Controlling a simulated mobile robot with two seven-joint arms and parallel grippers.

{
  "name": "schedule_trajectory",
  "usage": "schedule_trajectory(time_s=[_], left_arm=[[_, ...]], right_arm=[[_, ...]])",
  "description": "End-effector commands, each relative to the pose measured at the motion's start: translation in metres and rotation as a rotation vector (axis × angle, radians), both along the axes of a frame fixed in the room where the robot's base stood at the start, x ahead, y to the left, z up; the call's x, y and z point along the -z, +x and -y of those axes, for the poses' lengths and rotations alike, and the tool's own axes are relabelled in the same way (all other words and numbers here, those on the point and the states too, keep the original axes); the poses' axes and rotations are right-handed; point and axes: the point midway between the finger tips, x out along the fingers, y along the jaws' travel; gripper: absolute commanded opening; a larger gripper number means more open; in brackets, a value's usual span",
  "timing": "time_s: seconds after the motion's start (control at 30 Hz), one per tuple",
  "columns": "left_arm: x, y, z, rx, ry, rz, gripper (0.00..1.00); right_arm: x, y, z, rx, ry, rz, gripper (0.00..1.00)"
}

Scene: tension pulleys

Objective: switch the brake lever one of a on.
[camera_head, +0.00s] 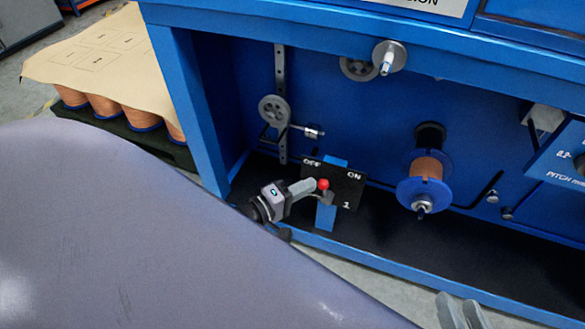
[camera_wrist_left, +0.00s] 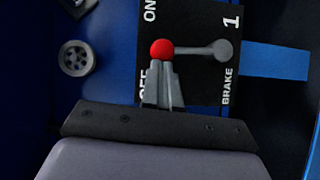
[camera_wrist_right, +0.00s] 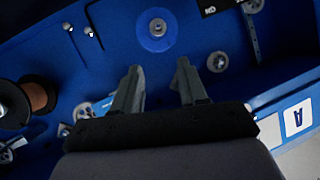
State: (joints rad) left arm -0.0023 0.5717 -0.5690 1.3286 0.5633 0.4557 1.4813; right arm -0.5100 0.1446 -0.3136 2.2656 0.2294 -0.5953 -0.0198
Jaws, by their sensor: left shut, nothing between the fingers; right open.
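The brake lever has a red ball knob (camera_head: 323,184) and a grey arm. It is mounted on a black plate (camera_head: 348,187) marked OFF, ON and 1. In the left wrist view the red knob (camera_wrist_left: 161,49) sits between the ON and OFF labels, and the lever arm (camera_wrist_left: 195,49) runs sideways to its pivot. My left gripper (camera_head: 311,184) is shut and empty, its tips right beside the knob on the OFF side; I cannot tell whether they touch. My right gripper (camera_head: 460,312) is open and empty at the bottom edge; it also shows in the right wrist view (camera_wrist_right: 159,80).
The blue machine frame (camera_head: 185,100) surrounds the lever bay. A grey pulley (camera_head: 274,111) and a copper spool (camera_head: 427,170) are mounted on the back panel. Wire spools under cardboard (camera_head: 105,60) stand at left. A sign with A (camera_wrist_right: 298,118) shows in the right wrist view.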

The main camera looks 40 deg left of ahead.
Motion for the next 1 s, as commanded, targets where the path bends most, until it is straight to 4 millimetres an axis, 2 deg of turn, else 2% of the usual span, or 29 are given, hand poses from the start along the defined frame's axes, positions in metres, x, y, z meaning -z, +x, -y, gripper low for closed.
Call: schedule_trajectory(time_s=[0.03, 0.23, 0.4, 0.73, 1.0], left_arm=[[-0.015, 0.003, 0.005, -0.003, 0.04, -0.008, 0.0], [-0.021, 0.007, 0.022, -0.004, 0.223, -0.052, 0.0], [-0.019, 0.01, 0.037, -0.004, 0.365, -0.087, 0.0], [-0.013, 0.015, 0.056, -0.001, 0.393, -0.092, 0.0], [-0.011, 0.016, 0.063, 0.0, 0.394, -0.093, 0.0]], right_arm=[[-0.011, -0.003, 0.007, 0.013, -0.045, -0.001, 0.43], [-0.021, -0.014, 0.035, 0.047, -0.225, 0.008, 0.43], [-0.012, -0.018, 0.048, 0.073, -0.238, -0.037, 0.43], [-0.004, -0.021, 0.054, 0.088, -0.239, -0.062, 0.43], [-0.004, -0.021, 0.055, 0.089, -0.239, -0.063, 0.43]])
